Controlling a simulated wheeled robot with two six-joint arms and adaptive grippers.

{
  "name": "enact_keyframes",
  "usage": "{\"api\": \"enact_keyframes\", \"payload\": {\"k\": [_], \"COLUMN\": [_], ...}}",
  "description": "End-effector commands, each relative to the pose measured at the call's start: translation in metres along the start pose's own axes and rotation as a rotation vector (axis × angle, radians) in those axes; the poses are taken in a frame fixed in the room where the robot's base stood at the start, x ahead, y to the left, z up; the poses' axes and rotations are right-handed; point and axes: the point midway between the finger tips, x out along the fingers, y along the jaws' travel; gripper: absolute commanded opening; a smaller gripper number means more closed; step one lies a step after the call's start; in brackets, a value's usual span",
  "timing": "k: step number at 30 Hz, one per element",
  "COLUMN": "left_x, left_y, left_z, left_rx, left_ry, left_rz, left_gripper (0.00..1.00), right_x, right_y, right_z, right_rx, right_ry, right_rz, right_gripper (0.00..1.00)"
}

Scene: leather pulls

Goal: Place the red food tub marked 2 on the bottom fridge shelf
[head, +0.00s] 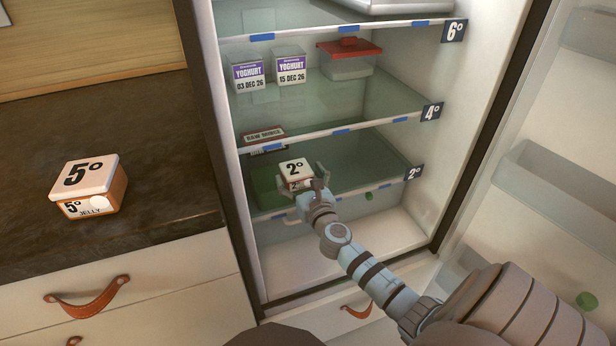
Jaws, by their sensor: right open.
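The food tub marked 2 (295,169) has a white lid reading 2° and a small 2 label on its front. It is at the lowest fridge shelf (385,192), whose tag reads 2°. Its side colour is mostly hidden, so I cannot tell if it is red. My right gripper (304,186) reaches in from the front right. Its fingers are open, one on each side of the tub. I cannot tell whether they touch it, or whether the tub rests fully on the shelf. My left gripper is not in view.
Yoghurt tubs (291,66) and a red-lidded box (346,60) stand on the 4° shelf (395,97) above. The open fridge door (550,190) is at right. A jelly tub marked 5 (90,186) sits on the counter (165,190).

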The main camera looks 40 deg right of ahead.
Motion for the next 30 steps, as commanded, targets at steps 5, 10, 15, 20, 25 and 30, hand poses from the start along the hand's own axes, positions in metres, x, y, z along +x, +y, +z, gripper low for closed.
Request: {"api": "enact_keyframes", "payload": {"k": [5, 10, 15, 20, 25, 30], "left_x": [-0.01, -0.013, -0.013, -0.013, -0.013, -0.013], "left_y": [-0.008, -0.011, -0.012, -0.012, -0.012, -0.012], "left_z": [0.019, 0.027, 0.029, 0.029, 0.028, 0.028], "left_rx": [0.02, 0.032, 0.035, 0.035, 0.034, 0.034], "left_ry": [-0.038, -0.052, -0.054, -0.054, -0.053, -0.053], "left_rz": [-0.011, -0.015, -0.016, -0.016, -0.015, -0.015], "left_gripper": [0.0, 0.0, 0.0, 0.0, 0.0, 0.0], "right_x": [-0.047, -0.086, -0.1, -0.1, -0.1, -0.1], "right_y": [0.0, 0.0, 0.0, 0.0, 0.0, 0.0], "right_z": [0.002, 0.001, 0.001, 0.001, 0.001, 0.0], "right_rx": [-0.001, 0.0, 0.001, 0.001, 0.001, 0.005], "right_ry": [0.003, 0.002, 0.0, -0.001, -0.001, 0.003], "right_rz": [0.002, 0.0, 0.0, 0.0, 0.0, -0.001], "right_gripper": [0.82, 0.82, 0.82, 0.82, 0.82, 0.82]}}
